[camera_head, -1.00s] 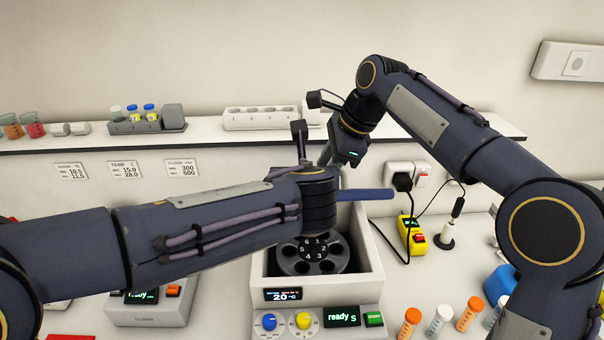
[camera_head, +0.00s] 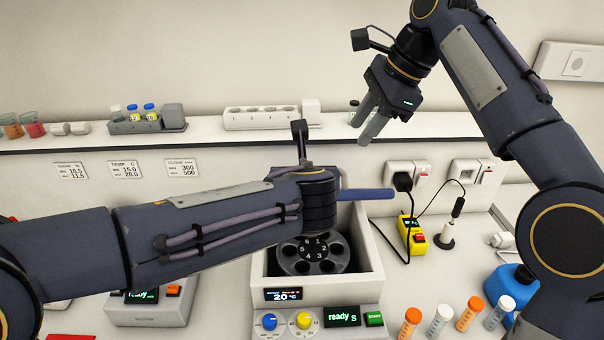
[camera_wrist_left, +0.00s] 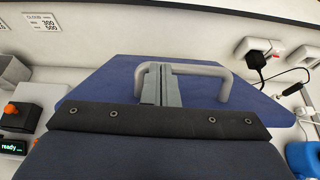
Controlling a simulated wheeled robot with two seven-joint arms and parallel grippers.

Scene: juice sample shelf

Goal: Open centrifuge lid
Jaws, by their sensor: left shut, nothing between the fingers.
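The centrifuge (camera_head: 373,278) stands in the middle of the bench, its rotor (camera_head: 312,256) uncovered. Its blue lid (camera_head: 368,194) is raised and seen nearly edge-on behind my left wrist. In the left wrist view the lid (camera_wrist_left: 105,85) shows as a broad blue panel with a grey bar handle (camera_wrist_left: 215,70). My left gripper (camera_wrist_left: 161,84) is shut with nothing between its fingers, at the left part of the handle; contact cannot be told. The head view hides its fingers behind the wrist. My right gripper (camera_head: 362,132) is open and empty, in front of the shelf at the upper right.
A shelf (camera_head: 215,137) with racks and beakers runs along the wall. Capped tubes (camera_head: 468,314) and a blue container (camera_head: 512,284) stand at the right. A yellow device (camera_head: 411,235) with a cable is beside the centrifuge. Another instrument (camera_head: 150,309) is at the left.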

